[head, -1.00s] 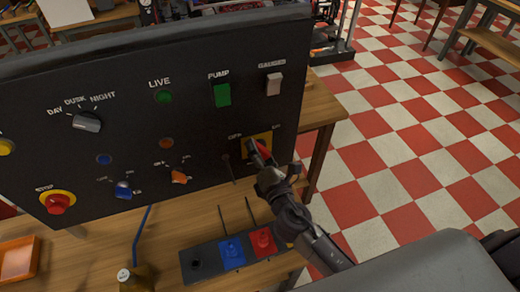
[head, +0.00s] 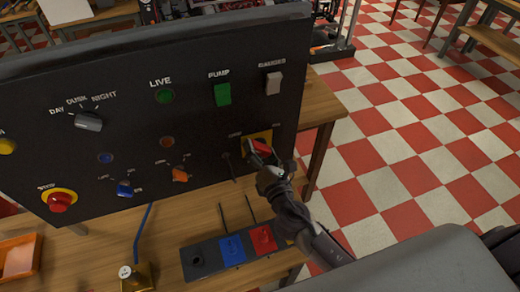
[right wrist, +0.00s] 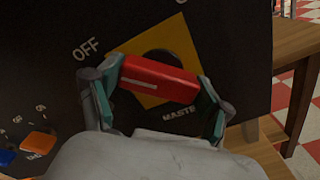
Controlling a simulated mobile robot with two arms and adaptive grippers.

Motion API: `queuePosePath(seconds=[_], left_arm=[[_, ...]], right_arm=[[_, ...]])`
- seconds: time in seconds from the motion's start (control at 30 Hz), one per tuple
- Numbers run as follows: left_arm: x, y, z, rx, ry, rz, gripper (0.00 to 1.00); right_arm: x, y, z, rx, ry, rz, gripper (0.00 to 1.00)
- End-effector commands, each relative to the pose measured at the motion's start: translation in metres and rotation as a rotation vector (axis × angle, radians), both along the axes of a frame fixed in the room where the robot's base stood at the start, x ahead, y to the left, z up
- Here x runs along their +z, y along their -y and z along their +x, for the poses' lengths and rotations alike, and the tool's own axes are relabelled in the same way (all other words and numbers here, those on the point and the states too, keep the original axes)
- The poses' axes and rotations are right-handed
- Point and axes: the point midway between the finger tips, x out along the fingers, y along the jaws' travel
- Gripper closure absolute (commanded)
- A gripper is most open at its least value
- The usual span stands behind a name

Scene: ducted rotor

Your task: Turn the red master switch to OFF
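The red master switch (head: 262,146) is a bar-shaped handle on a yellow square plate at the lower right of the black panel. In the right wrist view the red handle (right wrist: 158,79) lies nearly level across the picture, its white line towards the left end. In the head view my right gripper (head: 262,160) partly covers the switch. My left gripper is not in view.
The black panel (head: 190,45) also carries a green pump switch (head: 222,94), a pale rocker switch (head: 273,83), an orange knob (head: 180,174) and a red stop button (head: 60,201). A box with blue and red parts (head: 232,250) lies on the wooden table below my right arm.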

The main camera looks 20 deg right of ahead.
Motion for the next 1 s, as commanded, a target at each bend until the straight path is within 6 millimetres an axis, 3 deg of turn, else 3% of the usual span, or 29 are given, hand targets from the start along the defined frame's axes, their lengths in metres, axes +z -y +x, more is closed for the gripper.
queuePosePath(seconds=[0.03,0.1,0.53,1.0], left_arm=[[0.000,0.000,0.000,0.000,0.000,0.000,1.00],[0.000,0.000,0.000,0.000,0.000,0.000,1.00],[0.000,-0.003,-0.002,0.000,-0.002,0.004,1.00],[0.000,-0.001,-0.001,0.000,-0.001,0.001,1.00]], right_arm=[[-0.001,0.000,0.000,0.000,-0.001,0.000,0.10],[0.000,0.000,0.000,0.000,-0.001,0.002,0.00],[0.000,0.000,-0.007,0.000,-0.002,0.006,0.00],[-0.001,0.004,-0.098,0.001,-0.004,0.003,0.00]])
